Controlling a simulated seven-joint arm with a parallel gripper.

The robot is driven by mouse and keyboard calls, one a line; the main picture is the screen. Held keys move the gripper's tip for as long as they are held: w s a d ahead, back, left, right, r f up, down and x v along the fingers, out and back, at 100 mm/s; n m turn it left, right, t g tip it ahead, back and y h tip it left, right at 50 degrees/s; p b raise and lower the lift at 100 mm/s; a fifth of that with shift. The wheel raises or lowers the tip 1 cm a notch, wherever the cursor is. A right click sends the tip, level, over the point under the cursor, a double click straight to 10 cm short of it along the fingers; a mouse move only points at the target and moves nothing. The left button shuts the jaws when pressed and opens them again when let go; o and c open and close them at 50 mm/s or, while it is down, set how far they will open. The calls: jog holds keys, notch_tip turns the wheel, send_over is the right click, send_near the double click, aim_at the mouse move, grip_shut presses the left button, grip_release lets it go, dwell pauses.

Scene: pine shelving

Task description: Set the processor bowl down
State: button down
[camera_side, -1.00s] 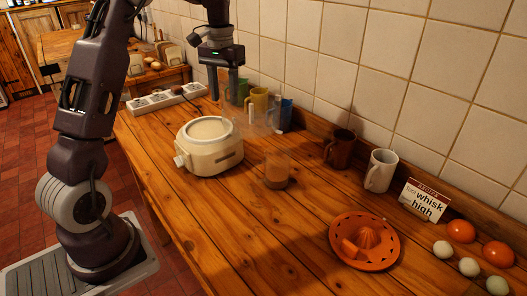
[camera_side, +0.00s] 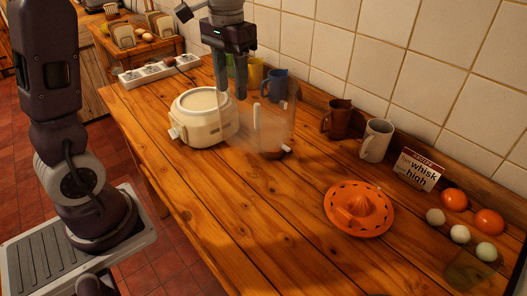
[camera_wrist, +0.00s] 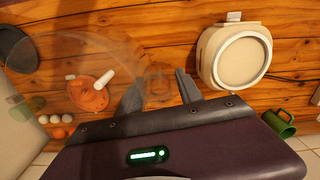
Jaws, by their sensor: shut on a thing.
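The processor bowl (camera_side: 284,108) is a large clear vessel, hard to make out, with a pale rod showing through it. My gripper (camera_side: 232,94) is shut on it at its left side and holds it over the counter, right of the cream processor base (camera_side: 203,117). I cannot tell whether its bottom touches the counter. In the wrist view the clear bowl (camera_wrist: 55,60) spreads left of my gripper (camera_wrist: 160,95), and the base (camera_wrist: 236,58) lies to the right. A small clear jar with brown contents (camera_side: 272,153) shows low behind or through the bowl.
Brown (camera_side: 337,118) and white (camera_side: 377,140) mugs stand right of the bowl, with a blue mug (camera_side: 276,84) behind. An orange juicer (camera_side: 360,211), eggs, oranges and a recipe card (camera_side: 418,170) are farther right. The front counter (camera_side: 240,220) is clear.

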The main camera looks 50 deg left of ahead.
notch_tip(320, 180, down, 17)
jog(key=shift+f, duration=0.2)
jog(key=shift+f, duration=0.15)
jog(key=c, duration=0.8)
grip_release()
jog(key=shift+o, duration=0.2)
